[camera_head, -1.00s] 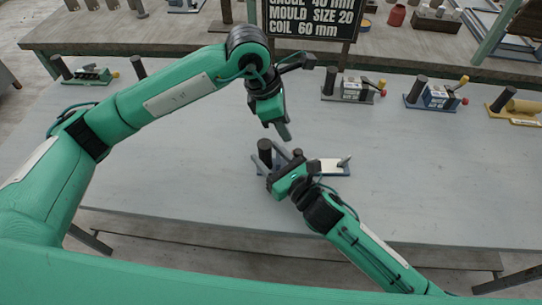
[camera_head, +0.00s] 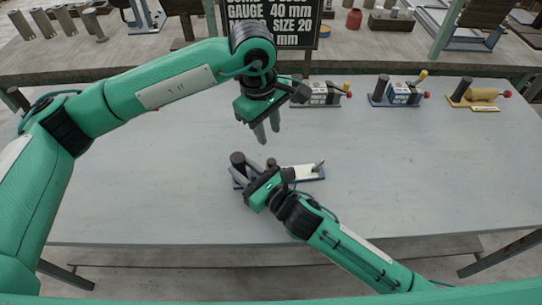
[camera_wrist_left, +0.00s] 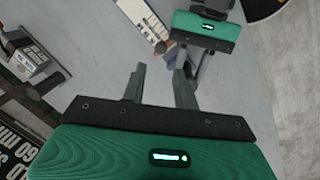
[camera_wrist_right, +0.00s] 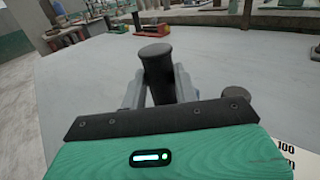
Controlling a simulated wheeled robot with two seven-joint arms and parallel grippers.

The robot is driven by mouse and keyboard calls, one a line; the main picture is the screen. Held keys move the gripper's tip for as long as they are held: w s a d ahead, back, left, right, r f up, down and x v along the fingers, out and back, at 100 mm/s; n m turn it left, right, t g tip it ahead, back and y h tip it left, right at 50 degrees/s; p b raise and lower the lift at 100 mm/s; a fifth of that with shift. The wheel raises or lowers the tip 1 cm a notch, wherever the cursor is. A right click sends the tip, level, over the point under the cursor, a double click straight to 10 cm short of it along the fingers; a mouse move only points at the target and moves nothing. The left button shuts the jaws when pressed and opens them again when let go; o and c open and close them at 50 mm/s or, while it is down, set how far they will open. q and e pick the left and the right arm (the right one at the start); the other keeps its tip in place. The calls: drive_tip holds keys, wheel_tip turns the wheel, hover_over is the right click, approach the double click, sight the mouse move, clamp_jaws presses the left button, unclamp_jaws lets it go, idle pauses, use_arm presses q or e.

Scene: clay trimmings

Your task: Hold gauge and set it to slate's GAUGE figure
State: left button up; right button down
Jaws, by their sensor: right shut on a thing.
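The gauge has a blue base, a white scale plate (camera_head: 303,172) and a dark post (camera_head: 237,159) at its left end, with a small upright piece at its right end. My right gripper (camera_head: 243,173) is shut around the dark post, which stands between its fingers in the right wrist view (camera_wrist_right: 155,65). The slate (camera_head: 275,25) reads GAUGE 40 mm; some of its lines are cut off or covered by my left arm. My left gripper (camera_head: 267,130) is open and empty above and behind the gauge. In the left wrist view the scale plate (camera_wrist_left: 145,22) lies beyond its fingers; the setting is unreadable.
Similar devices stand along the table's back edge: a grey one (camera_head: 318,95), a blue one (camera_head: 402,95) and a yellow one (camera_head: 483,94). A bench (camera_head: 350,55) with pots and tools lies behind. The grey table (camera_head: 420,170) is clear to the right.

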sight(272, 160)
use_arm(q)
drive_tip(key=f+m, duration=0.1)
drive_tip(key=f, duration=0.2)
drive_tip(key=f+m+y, duration=0.1)
drive_tip(key=f+m, duration=0.1)
drive_tip(key=f, duration=0.2)
drive_tip(key=d+f+m, duration=0.1)
drive_tip(key=f, duration=0.3)
drive_tip(key=shift+w+m, duration=0.15)
drive_tip(key=shift+m, duration=0.25)
